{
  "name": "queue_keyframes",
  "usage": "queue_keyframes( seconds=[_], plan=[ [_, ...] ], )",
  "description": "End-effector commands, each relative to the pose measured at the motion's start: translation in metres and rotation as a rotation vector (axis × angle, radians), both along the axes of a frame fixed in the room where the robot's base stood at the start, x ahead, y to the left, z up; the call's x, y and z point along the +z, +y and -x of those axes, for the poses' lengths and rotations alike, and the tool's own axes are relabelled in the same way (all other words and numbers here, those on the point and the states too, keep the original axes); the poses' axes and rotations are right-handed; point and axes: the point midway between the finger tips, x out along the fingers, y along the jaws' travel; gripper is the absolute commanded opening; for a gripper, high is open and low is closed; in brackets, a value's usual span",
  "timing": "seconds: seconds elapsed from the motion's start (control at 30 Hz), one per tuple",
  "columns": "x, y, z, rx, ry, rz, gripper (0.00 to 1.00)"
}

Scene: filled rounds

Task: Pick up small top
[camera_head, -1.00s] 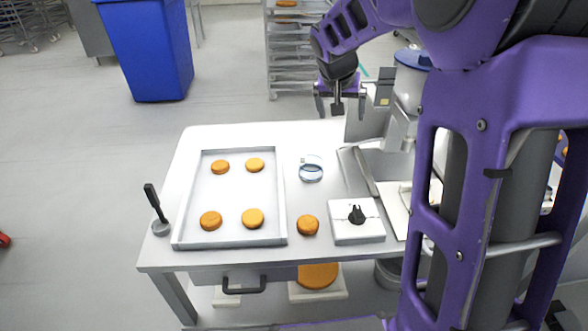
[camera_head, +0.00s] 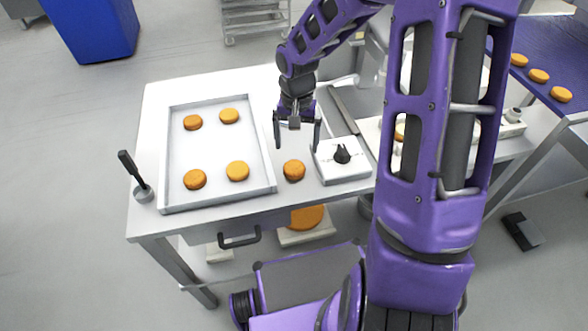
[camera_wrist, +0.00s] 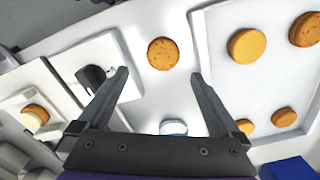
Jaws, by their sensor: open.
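A small, browned, speckled round (camera_head: 294,170), which looks like a small top, lies alone on the white table between the tray and a white block. In the wrist view the same round (camera_wrist: 163,53) sits ahead of the fingertips, between their lines. My gripper (camera_head: 297,147) is open and empty, above the table and just behind the round in the head view. The wrist view shows both fingers (camera_wrist: 159,73) spread with nothing between them. More small rounds lie in the tray, some paler (camera_head: 238,171) and some browner (camera_head: 194,179).
The raised-edge tray (camera_head: 271,160) is left of the round. The white block with a black knob (camera_head: 342,154) is close on its right. A dark-handled tool (camera_head: 135,172) stands at the table's left corner. A large round (camera_head: 306,217) sits below.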

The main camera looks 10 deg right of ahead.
Motion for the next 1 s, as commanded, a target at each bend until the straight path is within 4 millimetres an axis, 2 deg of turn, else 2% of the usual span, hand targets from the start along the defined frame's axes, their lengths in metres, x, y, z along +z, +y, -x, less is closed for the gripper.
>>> queue_keyframes(
  seconds=[0.03,0.1,0.37,0.63,0.73,0.97,1.0],
  plan=[
    [-0.012,0.001,0.001,0.000,0.003,-0.002,1.00],
    [-0.022,0.001,0.001,0.000,0.003,-0.001,1.00],
    [-0.040,0.001,0.000,0.000,0.001,0.000,1.00],
    [-0.079,0.006,0.001,0.000,0.001,0.000,1.00],
    [-0.085,0.006,0.000,0.000,-0.002,0.000,1.00],
    [-0.085,0.006,0.000,-0.001,-0.003,0.000,1.00],
    [-0.085,0.006,0.000,-0.001,-0.003,0.000,0.95]
  ],
)
